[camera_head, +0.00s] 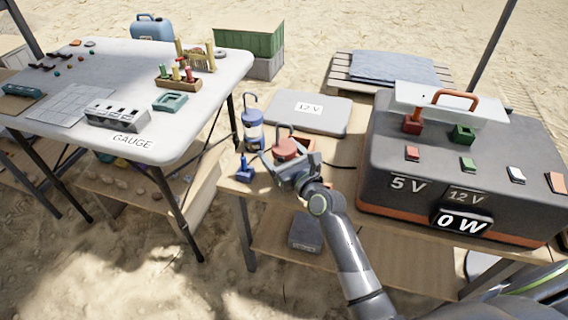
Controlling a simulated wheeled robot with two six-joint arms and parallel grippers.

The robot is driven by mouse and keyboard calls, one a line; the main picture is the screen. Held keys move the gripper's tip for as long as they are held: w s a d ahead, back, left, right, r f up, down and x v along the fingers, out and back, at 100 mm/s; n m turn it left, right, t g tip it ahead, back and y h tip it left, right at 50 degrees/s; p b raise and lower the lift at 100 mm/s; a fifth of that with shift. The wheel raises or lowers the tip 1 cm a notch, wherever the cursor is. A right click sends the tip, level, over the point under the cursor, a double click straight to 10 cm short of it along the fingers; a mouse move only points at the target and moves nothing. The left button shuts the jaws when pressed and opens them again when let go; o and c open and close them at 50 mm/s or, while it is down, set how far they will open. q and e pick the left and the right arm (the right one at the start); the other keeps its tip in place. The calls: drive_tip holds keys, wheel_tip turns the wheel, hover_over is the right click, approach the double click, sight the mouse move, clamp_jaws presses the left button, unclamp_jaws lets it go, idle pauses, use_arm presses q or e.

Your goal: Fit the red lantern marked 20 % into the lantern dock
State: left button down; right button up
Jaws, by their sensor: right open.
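A red lantern (286,147) with a grey hook handle stands near the left end of the wooden table (345,180). Any percent mark on it is not readable. My right gripper (287,162) is open at the near side of the red lantern and hides its lower part. I cannot tell whether the fingers touch it. A blue lantern (253,132) with a hook stands just to its left. I cannot tell which thing is the lantern dock. My left gripper is not in view.
A small blue item (245,171) sits at the table's left edge. A large dark power box (440,165) showing 0 W fills the right. A white table (75,105) stands left across a gap.

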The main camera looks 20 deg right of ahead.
drive_tip(key=shift+c, duration=0.4)
drive_tip(key=c, duration=1)
drive_tip(key=shift+c, duration=0.6)
drive_tip(key=shift+r, duration=0.25)
